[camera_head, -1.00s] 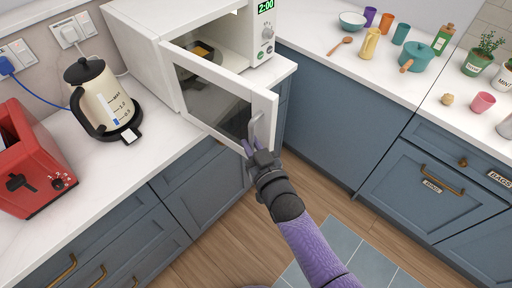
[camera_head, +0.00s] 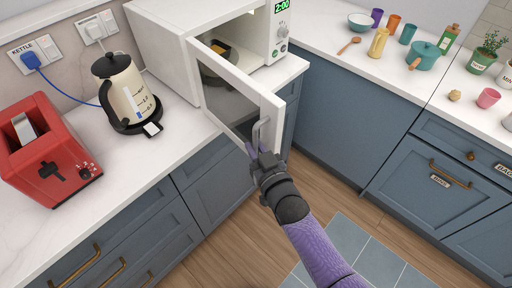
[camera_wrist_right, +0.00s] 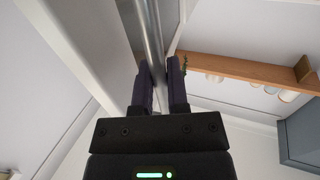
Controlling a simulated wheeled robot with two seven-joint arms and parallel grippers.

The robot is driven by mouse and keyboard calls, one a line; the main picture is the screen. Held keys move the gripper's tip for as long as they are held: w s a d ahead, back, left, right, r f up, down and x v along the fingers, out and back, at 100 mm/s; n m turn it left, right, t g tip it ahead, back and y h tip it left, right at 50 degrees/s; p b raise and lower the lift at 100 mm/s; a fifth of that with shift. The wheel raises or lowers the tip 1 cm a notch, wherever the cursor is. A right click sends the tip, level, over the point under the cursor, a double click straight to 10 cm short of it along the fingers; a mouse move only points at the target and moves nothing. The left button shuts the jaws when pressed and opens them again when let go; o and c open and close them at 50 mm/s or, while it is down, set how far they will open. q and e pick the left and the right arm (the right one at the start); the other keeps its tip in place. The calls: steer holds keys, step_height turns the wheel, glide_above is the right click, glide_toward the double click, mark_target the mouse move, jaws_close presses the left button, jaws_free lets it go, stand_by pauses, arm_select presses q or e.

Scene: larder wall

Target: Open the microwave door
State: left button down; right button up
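The white microwave (camera_head: 170,45) stands on the left counter, with its door (camera_head: 276,112) swung partly open toward me. A dish with something yellow and dark (camera_head: 222,52) shows inside. The grey bar handle (camera_head: 264,130) is on the door's free edge. My right gripper (camera_head: 256,150) is at the lower part of this handle. In the right wrist view the handle bar (camera_wrist_right: 150,35) runs down between the two purple fingers (camera_wrist_right: 161,82), which close around it. My left gripper is out of view.
A cream kettle (camera_head: 126,90) and a red toaster (camera_head: 48,150) stand left of the microwave. Cups, a teal pot (camera_head: 425,56) and plants stand on the right counter. Blue cabinets (camera_head: 335,120) lie below. The floor in front looks clear.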

steer(key=shift+o, duration=0.7)
steer(key=shift+a+r, duration=0.1)
steer(key=shift+r, duration=0.05)
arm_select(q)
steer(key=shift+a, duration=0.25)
arm_select(e)
steer(key=shift+w, duration=0.1)
